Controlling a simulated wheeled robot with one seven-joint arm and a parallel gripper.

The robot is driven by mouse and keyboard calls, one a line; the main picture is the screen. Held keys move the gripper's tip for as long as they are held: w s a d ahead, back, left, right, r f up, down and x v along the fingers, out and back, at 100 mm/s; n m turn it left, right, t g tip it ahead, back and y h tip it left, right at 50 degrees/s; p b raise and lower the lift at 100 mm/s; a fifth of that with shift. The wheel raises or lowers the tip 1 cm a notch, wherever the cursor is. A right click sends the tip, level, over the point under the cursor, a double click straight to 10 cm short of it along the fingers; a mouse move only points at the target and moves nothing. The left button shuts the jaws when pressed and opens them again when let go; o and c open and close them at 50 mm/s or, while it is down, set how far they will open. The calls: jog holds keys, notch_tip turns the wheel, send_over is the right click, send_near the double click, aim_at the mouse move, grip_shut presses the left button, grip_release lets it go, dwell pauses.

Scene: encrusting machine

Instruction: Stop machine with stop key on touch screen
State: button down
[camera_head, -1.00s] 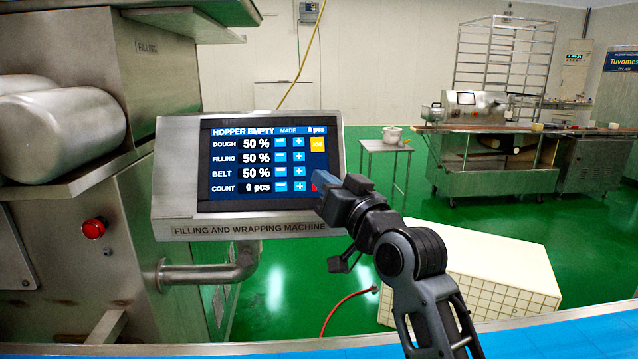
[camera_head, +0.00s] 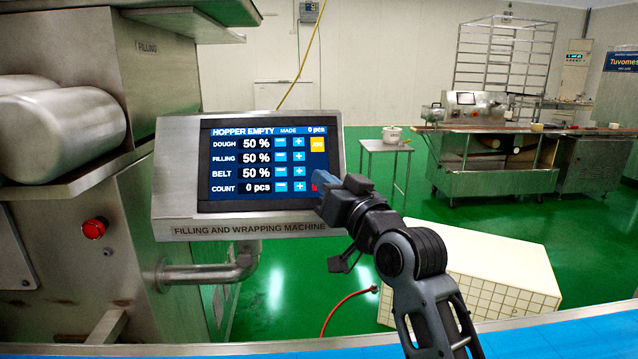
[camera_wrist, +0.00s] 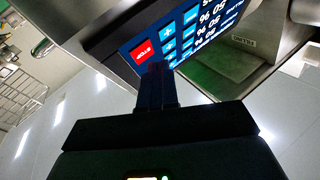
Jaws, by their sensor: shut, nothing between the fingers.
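The touch screen (camera_head: 262,160) of the filling and wrapping machine is lit. It reads "HOPPER EMPTY", 0 pcs made, with dough, filling and belt at 50 %. The red stop key (camera_wrist: 144,51) shows in the wrist view with its label turned. In the head view only a sliver of it shows, mostly hidden by my gripper (camera_head: 322,192). My gripper is shut and empty, with its fingertips at the screen's lower right, right by the stop key. In the wrist view the fingertips (camera_wrist: 157,68) overlap the key's lower edge. I cannot tell whether they touch the screen.
A yellow key (camera_head: 318,145) sits above the stop key. A red push button (camera_head: 94,228) is on the machine body at left. A blue belt (camera_head: 560,340) runs along the front. A cream tiled block (camera_head: 490,280) lies behind my arm.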

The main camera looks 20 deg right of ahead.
jog(key=shift+w+f, duration=0.15)
jog(key=shift+w+d, duration=0.15)
jog(key=shift+w, duration=0.05)
jog(key=shift+w+f+b, duration=0.25)
jog(key=shift+b, duration=0.2)
dwell(0.4)
jog(key=shift+s+r, duration=0.1)
jog(key=shift+r, duration=0.05)
dwell(0.3)
jog(key=shift+s+r+p, duration=0.25)
jog(key=shift+s+p, duration=0.25)
jog(key=shift+p, duration=0.05)
jog(key=shift+s+a+r+p, duration=0.25)
jog(key=shift+s+r+p, duration=0.2)
jog(key=shift+s+p, duration=0.2)
jog(key=shift+s+a+r+p, duration=0.3)
jog(key=shift+s+r+p, duration=0.1)
jog(key=shift+s+p, duration=0.25)
jog(key=shift+s+a+r+p, duration=0.25)
jog(key=shift+s+r+p, duration=0.25)
jog(key=shift+s, duration=0.25)
jog(key=shift+f, duration=0.1)
